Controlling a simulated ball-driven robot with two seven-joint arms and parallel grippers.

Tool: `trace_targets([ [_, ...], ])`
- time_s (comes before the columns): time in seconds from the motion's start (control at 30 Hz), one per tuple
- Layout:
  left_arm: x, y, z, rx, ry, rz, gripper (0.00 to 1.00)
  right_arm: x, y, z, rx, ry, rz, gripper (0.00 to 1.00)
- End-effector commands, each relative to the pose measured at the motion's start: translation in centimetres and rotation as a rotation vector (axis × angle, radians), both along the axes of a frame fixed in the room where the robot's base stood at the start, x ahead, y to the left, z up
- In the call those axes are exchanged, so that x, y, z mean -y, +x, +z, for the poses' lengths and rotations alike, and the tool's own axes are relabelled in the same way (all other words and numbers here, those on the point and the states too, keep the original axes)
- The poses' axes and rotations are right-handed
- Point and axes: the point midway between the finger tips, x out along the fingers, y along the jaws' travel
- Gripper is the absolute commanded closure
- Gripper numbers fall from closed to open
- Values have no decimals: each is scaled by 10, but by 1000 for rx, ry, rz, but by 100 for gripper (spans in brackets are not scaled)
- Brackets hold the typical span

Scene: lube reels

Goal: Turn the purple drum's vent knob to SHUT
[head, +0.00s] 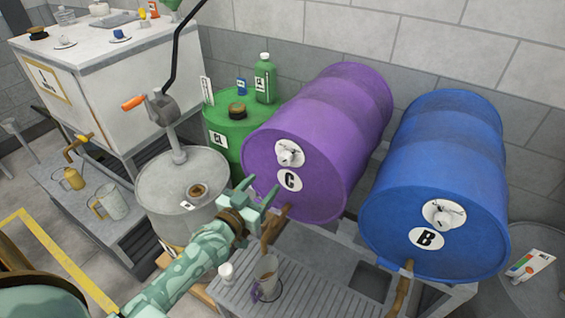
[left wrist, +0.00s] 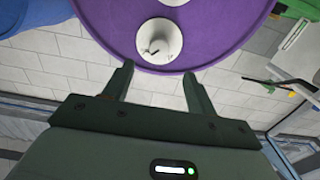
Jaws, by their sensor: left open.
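The purple drum (head: 325,130) lies on its side on a rack, its front face bearing a white label with the letter C. Its vent knob (head: 289,153) sits on a white round dial above that label. The dial and knob also show in the left wrist view (left wrist: 157,42), upside down; the dial's words are too small to read. My left gripper (head: 258,193) is open and empty, in front of the drum's lower left face, below and left of the knob and apart from it. My right gripper is not in view.
A blue drum (head: 437,180) marked B lies to the right with a similar dial. A green drum (head: 235,128) with bottles stands behind left, and a grey drum (head: 180,200) with a crank pump stands left. A jug (head: 266,275) stands below the purple drum's tap.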

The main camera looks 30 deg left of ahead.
Motion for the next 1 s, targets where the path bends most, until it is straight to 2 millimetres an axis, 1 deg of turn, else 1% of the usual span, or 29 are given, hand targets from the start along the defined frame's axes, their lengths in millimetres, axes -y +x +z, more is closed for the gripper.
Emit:
trace_targets([
  [0.03,1,14,0,4,-1,1,43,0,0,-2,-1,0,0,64],
  [0.2,5,58,-1,2,0,0,43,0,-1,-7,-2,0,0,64],
  [0.3,6,78,-2,-1,0,0,43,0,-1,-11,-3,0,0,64],
  [0.4,8,94,-2,-1,0,-1,43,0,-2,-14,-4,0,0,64],
  [0.5,9,104,-2,-2,0,0,43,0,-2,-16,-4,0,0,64],
  [0.6,9,109,-1,-2,0,0,43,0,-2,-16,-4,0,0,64],
  [0.87,9,110,-1,-2,0,0,43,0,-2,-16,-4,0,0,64],
  [0.97,9,110,-1,-2,0,0,68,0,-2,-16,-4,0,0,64],
  [1.0,9,110,-1,-2,0,0,79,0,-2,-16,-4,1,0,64],
])
